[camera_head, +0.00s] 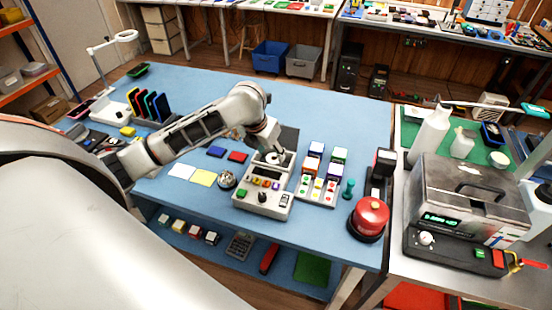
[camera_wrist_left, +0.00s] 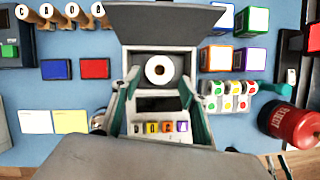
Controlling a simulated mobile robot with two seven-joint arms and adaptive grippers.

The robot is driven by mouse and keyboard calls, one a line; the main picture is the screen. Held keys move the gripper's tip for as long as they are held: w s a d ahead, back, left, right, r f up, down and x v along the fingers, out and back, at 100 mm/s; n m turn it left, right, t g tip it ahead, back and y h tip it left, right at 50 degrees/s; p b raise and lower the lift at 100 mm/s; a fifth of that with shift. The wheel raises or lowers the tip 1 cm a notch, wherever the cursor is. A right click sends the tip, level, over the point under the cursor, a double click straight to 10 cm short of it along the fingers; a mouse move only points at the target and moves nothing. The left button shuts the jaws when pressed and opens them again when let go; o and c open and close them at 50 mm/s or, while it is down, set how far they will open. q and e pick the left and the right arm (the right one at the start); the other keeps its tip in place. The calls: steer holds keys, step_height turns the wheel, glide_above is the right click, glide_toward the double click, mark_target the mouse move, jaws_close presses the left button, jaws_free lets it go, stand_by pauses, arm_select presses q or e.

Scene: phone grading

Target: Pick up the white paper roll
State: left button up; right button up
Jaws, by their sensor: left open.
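In the head view the left gripper (camera_head: 277,153) is over the device and partly covers the roll. My right gripper is not in view.
Blue (camera_wrist_left: 56,70) and red (camera_wrist_left: 95,68) pads lie left of the device, with white and yellow sheets nearer. Coloured boxes (camera_head: 314,150) and a button panel (camera_head: 317,190) stand close on its right. A red button (camera_head: 371,214) sits near the front right corner of the blue table.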

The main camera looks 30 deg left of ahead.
mark_target(273, 159)
arm_select(q)
steer(key=shift+x, duration=3.2)
steer(key=c, duration=0.9)
